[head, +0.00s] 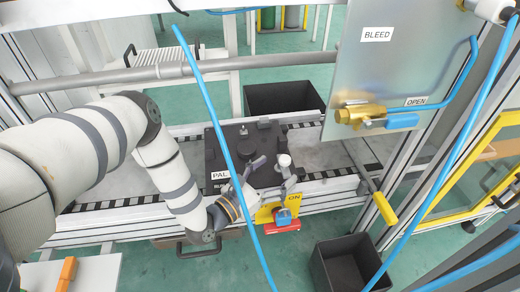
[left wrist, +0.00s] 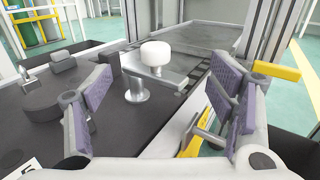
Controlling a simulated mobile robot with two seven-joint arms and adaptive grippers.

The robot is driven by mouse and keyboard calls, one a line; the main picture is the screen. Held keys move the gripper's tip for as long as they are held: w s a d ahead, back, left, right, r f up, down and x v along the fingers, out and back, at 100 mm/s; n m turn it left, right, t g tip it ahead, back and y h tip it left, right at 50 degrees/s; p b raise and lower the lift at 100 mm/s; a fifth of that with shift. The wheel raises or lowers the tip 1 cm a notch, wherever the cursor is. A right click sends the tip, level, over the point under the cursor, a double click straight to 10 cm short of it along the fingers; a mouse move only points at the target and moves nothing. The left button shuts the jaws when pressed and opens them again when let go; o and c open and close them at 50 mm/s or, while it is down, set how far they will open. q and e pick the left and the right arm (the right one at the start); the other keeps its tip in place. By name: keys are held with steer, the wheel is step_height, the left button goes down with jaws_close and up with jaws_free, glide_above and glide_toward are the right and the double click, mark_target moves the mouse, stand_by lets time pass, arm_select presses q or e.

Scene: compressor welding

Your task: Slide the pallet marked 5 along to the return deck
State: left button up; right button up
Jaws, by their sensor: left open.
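The dark pallet (head: 213,150) sits on the conveyor in the middle of the head view. Its white label (head: 220,175) reads "PAL", partly covered by a blue hose. A label corner with a dark mark shows at the lower left of the left wrist view (left wrist: 24,170). A white-topped post (left wrist: 157,55) stands at the pallet's right edge. My left gripper (head: 272,172) is open over the pallet's right front edge. In the left wrist view its fingers are spread, with the post between and beyond them, apparently not touching. I cannot tell which surface is the return deck.
Grey deck (head: 338,155) extends right of the pallet. A BLEED panel (head: 375,60) with an OPEN blue-handled valve hangs above right. A yellow-ended lever (head: 385,208), a yellow ON plate (head: 267,213) and black bins (head: 345,262) are near. Blue hoses cross the view.

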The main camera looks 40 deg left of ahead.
arm_select(q)
steer(key=shift+w+d, duration=0.15)
steer(key=shift+w, duration=1)
jaws_close()
